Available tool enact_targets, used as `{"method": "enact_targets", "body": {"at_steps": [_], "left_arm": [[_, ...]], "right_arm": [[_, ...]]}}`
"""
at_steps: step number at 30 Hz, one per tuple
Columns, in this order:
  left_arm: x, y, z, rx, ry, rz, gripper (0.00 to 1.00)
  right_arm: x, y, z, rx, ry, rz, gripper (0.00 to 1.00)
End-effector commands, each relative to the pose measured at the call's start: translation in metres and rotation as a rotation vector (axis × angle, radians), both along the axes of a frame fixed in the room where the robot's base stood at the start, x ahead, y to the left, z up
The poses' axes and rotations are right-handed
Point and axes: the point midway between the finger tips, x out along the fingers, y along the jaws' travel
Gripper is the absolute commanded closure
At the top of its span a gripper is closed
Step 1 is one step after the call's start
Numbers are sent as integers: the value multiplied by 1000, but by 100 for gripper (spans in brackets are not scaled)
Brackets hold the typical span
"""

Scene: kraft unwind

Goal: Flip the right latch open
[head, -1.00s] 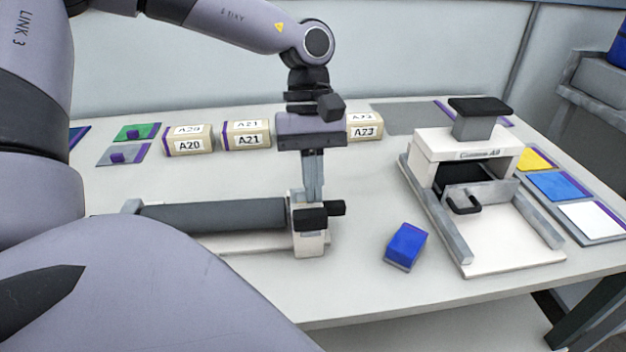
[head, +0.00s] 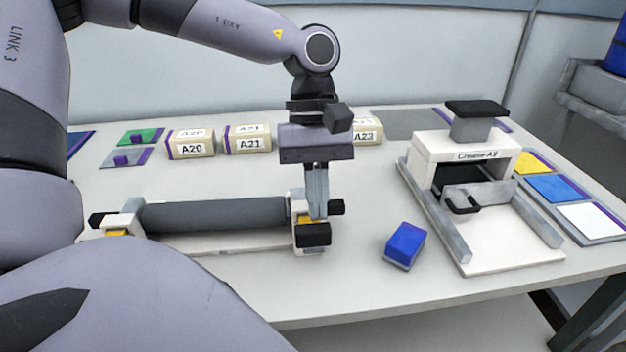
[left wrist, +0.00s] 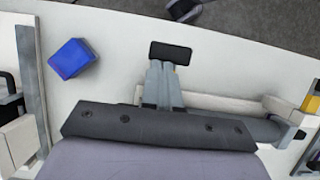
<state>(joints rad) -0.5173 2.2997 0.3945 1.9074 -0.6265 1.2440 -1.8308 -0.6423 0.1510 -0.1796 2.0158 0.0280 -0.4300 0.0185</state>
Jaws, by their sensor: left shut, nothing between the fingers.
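A dark grey roller (head: 215,214) lies in a white stand on the table, with a white bracket at each end. The right latch's black tab (head: 313,234) hangs at the front of the right bracket, with a yellow patch (head: 304,220) showing behind it. The tab also shows in the left wrist view (left wrist: 170,52), just beyond the fingertips. My left gripper (head: 317,214) points down, shut and empty, at the right bracket just above and behind the tab; I cannot tell whether it touches. The left bracket (head: 119,222) shows black and yellow parts. My right gripper is not in view.
A blue block (head: 405,244) lies right of the stand. A white machine (head: 465,146) with a black top stands further right. Labelled boxes (head: 191,149) line the back, with coloured cards at both sides. The table front is clear.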

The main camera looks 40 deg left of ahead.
Motion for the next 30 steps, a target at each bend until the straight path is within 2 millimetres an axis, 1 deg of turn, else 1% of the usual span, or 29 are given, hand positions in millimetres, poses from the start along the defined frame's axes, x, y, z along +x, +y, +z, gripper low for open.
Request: {"method": "enact_targets", "body": {"at_steps": [2,4,12,15,20,30], "left_arm": [[0,1,1,-1,4,-1,100],[2,3,8,0,2,1,100],[13,15,49,0,-2,2,100],[15,19,60,0,-2,2,100],[17,21,67,-1,-1,-1,100],[17,21,67,0,0,0,100]], "right_arm": [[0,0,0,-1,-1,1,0],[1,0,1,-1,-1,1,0],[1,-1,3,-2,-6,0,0],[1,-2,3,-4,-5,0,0],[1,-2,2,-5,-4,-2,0],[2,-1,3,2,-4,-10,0]]}}
